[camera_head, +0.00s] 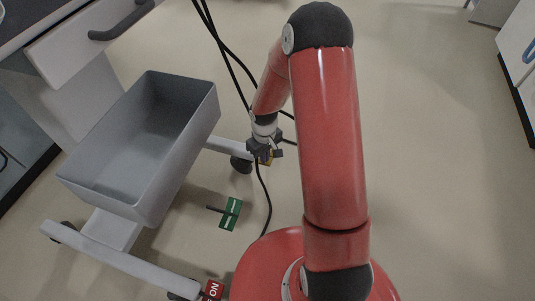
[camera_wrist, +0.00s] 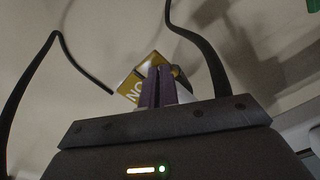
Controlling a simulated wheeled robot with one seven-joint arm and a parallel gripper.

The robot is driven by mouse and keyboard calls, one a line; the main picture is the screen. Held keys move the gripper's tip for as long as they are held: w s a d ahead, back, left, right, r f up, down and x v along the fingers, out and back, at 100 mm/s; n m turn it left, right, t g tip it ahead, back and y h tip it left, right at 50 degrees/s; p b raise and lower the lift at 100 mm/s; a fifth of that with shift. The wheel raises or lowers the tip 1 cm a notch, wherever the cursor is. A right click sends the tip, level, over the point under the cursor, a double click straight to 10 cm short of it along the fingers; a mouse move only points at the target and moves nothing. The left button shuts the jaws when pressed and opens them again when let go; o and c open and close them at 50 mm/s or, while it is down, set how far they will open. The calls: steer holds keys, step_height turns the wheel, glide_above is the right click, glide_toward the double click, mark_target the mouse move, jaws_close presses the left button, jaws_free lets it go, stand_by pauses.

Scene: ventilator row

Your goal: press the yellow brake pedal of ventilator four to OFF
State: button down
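The yellow pedal (camera_head: 266,160) is at the far end of the cart's base, near a caster, partly hidden by my gripper (camera_head: 270,152).
A grey bin (camera_head: 71,181) sits on the cart above its pale base legs (camera_head: 125,266). A green pedal (camera_head: 231,214) and a red pedal (camera_head: 212,289) are nearer. Black cables (camera_head: 268,205) run past the yellow pedal. The floor at right is clear.

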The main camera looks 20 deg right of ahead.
steer(key=shift+w+f, duration=0.1)
steer(key=shift+f, duration=0.2)
step_height(320, 180, up, 7)
steer(key=p, duration=0.5)
steer(key=shift+r, duration=0.1)
stand_by(0.4)
step_height(320, 180, up, 16)
steer(key=s+d+f+m+t+p, duration=0.1)
steer(key=s+p, duration=0.1)
steer(key=p, duration=0.1)
steer(key=s+r+m+t+p, duration=0.2)
steer(key=s+r, duration=0.8)
steer(key=r, duration=0.2)
steer(key=s+r+m+t+p, duration=0.1)
steer(key=s+r+t+p, duration=0.1)
steer(key=s+r, duration=0.7)
step_height(320, 180, up, 4)
steer(key=shift+s+a+r+m+t+p, duration=0.25)
steer(key=shift+s+a+m+t+p, duration=0.15)
steer(key=shift+p, duration=0.35)
